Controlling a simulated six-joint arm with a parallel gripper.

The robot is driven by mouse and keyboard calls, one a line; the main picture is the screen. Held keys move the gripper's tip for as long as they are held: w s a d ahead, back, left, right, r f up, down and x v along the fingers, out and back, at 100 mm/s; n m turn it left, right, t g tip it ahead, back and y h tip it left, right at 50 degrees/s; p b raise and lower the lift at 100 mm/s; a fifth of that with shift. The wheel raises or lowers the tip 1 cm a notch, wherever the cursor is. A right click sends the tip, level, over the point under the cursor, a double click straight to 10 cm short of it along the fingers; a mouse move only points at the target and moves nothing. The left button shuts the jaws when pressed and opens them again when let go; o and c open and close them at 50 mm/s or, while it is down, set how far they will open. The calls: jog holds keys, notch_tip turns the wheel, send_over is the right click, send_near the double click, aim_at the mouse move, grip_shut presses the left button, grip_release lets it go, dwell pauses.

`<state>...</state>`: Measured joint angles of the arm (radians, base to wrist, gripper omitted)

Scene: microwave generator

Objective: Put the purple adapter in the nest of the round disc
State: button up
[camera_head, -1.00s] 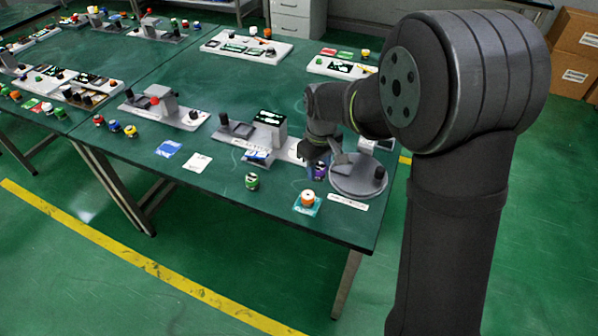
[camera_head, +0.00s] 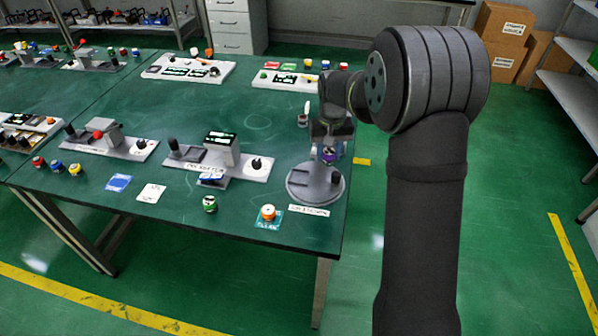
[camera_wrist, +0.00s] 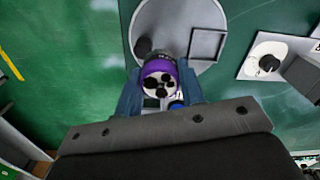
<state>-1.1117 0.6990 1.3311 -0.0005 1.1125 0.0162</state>
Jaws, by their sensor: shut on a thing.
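My gripper (camera_head: 329,153) is shut on the purple adapter (camera_wrist: 158,68), which sits between its two blue-grey fingers in the wrist view. The adapter's near end is pale with several dark round holes. In the head view a little purple of it (camera_head: 328,156) shows under my gripper, over the back part of the grey round disc (camera_head: 313,196). In the wrist view the disc (camera_wrist: 178,18) lies beyond the adapter, and its square-framed nest (camera_wrist: 207,46) is right of the adapter and looks empty. The exact height above the disc is hard to tell.
A black knob (camera_head: 336,177) stands up on the disc's right side. An orange-and-white part (camera_head: 268,213) and a green part (camera_head: 210,204) stand in front. A grey fixture with a tall block (camera_head: 222,150) is to the left. The table's right edge is close to the disc.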

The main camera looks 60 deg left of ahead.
jog(key=s+a+f, duration=0.1)
jog(key=a, duration=0.1)
jog(key=s+a+f, duration=0.4)
jog(key=shift+s+a+f, duration=0.15)
jog(key=shift+s+a, duration=0.05)
jog(key=shift+a, duration=0.2)
jog(key=shift+f, duration=1.95)
jog(key=shift+f, duration=0.1)
jog(key=o, duration=1.1)
jog(key=shift+o, duration=0.2)
notch_tip(320, 180, up, 12)
